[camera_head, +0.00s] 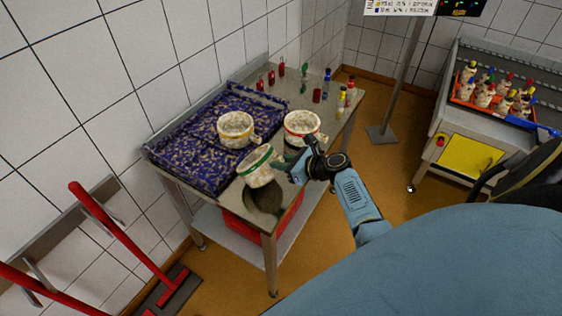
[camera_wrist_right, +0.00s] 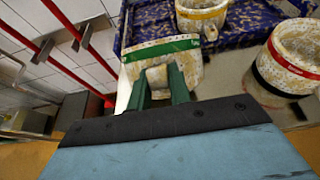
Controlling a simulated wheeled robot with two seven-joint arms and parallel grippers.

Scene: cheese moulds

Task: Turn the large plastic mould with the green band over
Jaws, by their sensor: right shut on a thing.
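The mould with the green band (camera_head: 256,166) is tilted above the front end of the metal table in the head view, with a dark shadow on the table below it. My right gripper (camera_head: 282,168) is shut on its handle, from the right side. In the right wrist view the green-banded mould (camera_wrist_right: 160,60) fills the space ahead of the two green fingers (camera_wrist_right: 160,85), which close around the handle. Whether the mould touches the table is hard to tell. My left gripper is not in view.
A yellow-banded mould (camera_head: 236,128) stands on the blue patterned mat (camera_head: 190,150). A red-banded mould (camera_head: 302,124) stands close behind my right gripper. Several small bottles (camera_head: 327,85) stand at the table's far end. A red crate (camera_head: 240,228) sits under the table.

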